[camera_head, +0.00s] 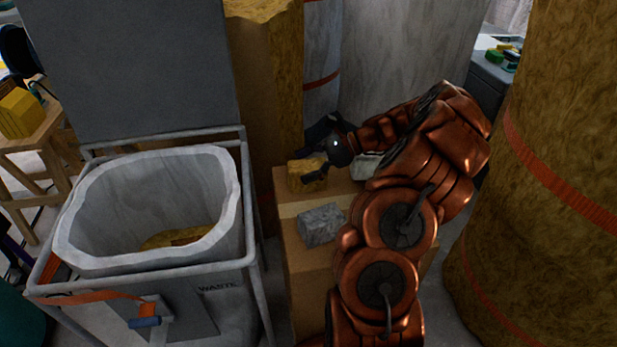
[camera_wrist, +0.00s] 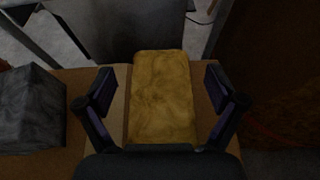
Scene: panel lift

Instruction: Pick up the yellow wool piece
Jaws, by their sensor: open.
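The yellow wool piece (camera_head: 305,176) is a small mustard block on top of a cardboard box (camera_head: 307,264), near the box's far left corner. In the wrist view the yellow wool piece (camera_wrist: 161,97) lies between the two fingers, with a gap on each side. My gripper (camera_wrist: 163,92) is open around it and holds nothing. In the head view my gripper (camera_head: 316,170) reaches down to the piece from the right and partly covers it.
A grey wool block (camera_head: 321,225) lies on the box, nearer than the yellow piece. A pale piece (camera_head: 365,167) is partly behind my arm. A lined waste bin (camera_head: 150,262) stands left of the box. Large wool rolls (camera_head: 560,190) stand right and behind.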

